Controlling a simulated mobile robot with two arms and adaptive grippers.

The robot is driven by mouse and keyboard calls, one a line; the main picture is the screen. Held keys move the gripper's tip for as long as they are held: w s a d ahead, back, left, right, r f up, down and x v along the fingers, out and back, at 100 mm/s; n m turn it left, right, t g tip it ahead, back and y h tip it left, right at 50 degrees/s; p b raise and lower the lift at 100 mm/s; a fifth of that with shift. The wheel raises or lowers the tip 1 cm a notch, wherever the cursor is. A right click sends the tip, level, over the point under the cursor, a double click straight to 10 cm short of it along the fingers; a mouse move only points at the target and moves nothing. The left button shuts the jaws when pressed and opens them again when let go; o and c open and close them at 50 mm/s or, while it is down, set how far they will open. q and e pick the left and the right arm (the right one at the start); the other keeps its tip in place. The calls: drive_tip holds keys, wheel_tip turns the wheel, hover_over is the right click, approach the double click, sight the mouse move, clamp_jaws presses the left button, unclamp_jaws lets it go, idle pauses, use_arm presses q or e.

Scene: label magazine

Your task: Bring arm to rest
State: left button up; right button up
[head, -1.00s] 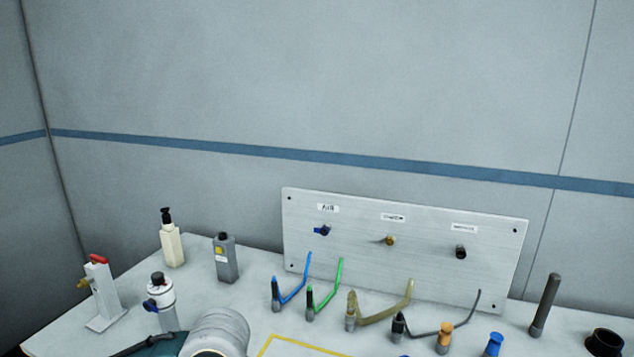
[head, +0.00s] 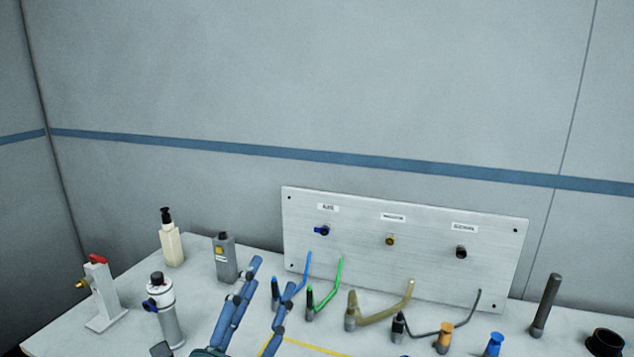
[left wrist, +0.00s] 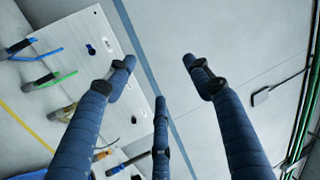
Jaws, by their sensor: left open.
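My left gripper (head: 274,276) rises from the bottom edge of the head view, its dark blue jointed fingers spread apart with nothing between them. In the left wrist view the fingers (left wrist: 160,72) are also spread and empty, with the wall and panel behind them. The gripper appears in front of the table, left of the yellow outline and near the blue hose in the picture; its height above the table is hard to tell. My right gripper is in neither view.
A metal panel (head: 400,275) with three labelled fittings stands at the back of the table (head: 55,335). Hoses with plugs, including blue (head: 300,279) and green (head: 328,283), stand before it. A pump bottle (head: 171,243), grey container (head: 225,262), red-topped stand (head: 101,298) and white-grey cylinder (head: 172,326) stand left.

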use_arm(q)
drive_tip(key=s+a+f+n+g+y, duration=0.2)
drive_tip(key=a+f+n+g, duration=0.15)
drive_tip(key=f, duration=0.45)
drive_tip(key=s+a+f+n+g+y, duration=0.2)
drive_tip(key=a+f+n, duration=0.15)
drive_tip(key=f, duration=0.45)
drive_tip(key=s+a+f+n+g+y, duration=0.1)
drive_tip(key=a+f+n+g+y, duration=0.2)
drive_tip(key=f, duration=0.5)
drive_tip(key=s+a+f+n+g+h, duration=0.1)
drive_tip(key=s+f+n+g, duration=0.3)
drive_tip(key=s+f, duration=0.5)
drive_tip(key=s+a+f+n+g, duration=0.1)
drive_tip(key=s+f+n+g, duration=0.35)
drive_tip(key=s, duration=0.75)
wheel_tip(320, 180, down, 26)
drive_tip(key=s+f+m+g, duration=0.1)
drive_tip(key=m+g, duration=0.1)
drive_tip(key=s+a+f, duration=0.2)
drive_tip(key=s+f, duration=1.4)
drive_tip(key=s, duration=0.1)
drive_tip(key=shift+s+a+f+g, duration=0.25)
drive_tip(key=shift+s+a+g, duration=0.05)
drive_tip(key=shift+a+g, duration=0.1)
